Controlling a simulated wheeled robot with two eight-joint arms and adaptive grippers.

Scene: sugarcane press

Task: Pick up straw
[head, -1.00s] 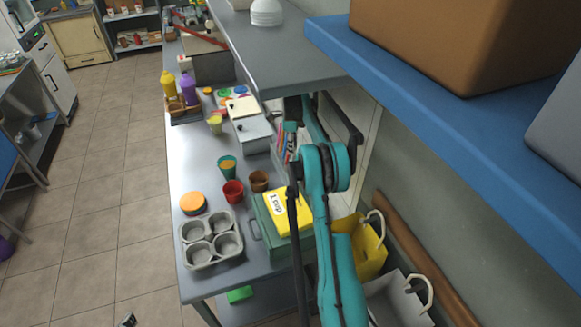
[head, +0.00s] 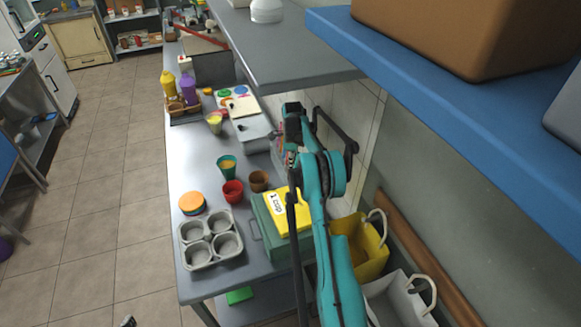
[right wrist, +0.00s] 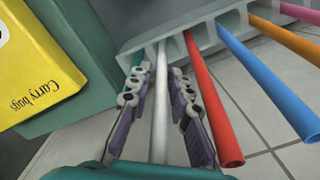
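Several coloured straws stick out of a light grey slotted holder (right wrist: 150,36) in the right wrist view. A white straw (right wrist: 160,115) runs between the two fingers of my right gripper (right wrist: 160,78), which are apart with gaps on both sides. A red straw (right wrist: 212,100) is just right of the right finger. A teal straw (right wrist: 138,56) is partly hidden behind the left finger. Blue (right wrist: 265,80) and orange (right wrist: 290,38) straws lie farther right. In the head view my right arm mostly hides the straws. A small dark tip at the bottom edge may be my left gripper (head: 128,321).
A green box (head: 268,231) with a yellow packet (head: 289,213) stands close to my right arm; the packet also shows in the wrist view (right wrist: 35,65). A grey shelf (head: 285,50) hangs above. Cups and a muffin tin (head: 210,239) occupy the table (head: 188,150).

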